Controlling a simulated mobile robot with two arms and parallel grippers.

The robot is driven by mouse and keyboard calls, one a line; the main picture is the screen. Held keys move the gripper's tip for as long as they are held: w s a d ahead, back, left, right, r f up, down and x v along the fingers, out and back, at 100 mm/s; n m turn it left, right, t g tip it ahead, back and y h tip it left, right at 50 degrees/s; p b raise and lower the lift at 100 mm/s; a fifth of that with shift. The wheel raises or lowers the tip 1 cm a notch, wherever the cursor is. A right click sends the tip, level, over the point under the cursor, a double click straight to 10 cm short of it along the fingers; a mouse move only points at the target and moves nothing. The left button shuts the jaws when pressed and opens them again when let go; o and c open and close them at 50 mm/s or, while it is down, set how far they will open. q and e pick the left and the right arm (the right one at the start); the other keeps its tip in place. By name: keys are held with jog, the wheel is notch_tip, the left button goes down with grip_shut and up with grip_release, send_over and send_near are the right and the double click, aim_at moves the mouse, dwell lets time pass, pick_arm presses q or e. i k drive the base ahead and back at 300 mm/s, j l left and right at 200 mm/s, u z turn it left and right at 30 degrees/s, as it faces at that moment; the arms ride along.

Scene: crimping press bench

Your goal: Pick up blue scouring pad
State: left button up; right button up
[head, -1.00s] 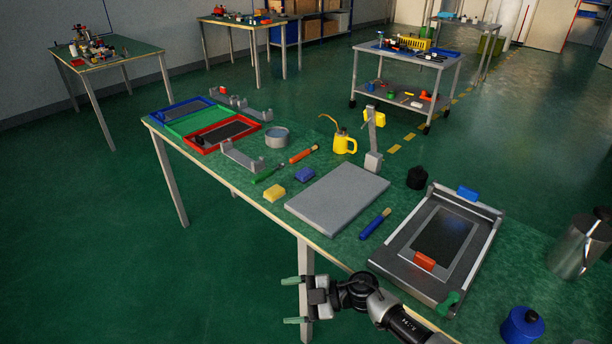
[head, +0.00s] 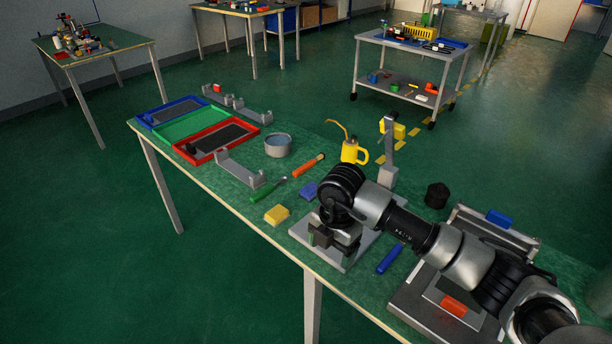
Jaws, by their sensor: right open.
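The blue scouring pad (head: 309,190) is a small dark blue block lying on the green bench top, just behind the yellow sponge and beside the back left part of the grey plate. My right gripper (head: 329,245) is open and points down over the grey plate (head: 301,229), to the right of and nearer than the pad. It is apart from the pad, and nothing shows between its fingers. My right arm covers much of the plate. My left gripper is not in view.
A yellow sponge (head: 277,214) lies near the front edge. A green-handled tool (head: 268,190) and an orange-handled tool (head: 308,166) lie left of and behind the pad. A yellow oil can (head: 351,151) stands behind. A blue-handled tool (head: 390,258) lies right of the plate.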

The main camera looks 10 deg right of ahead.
aim_at(309, 194)
jog(key=i, duration=1)
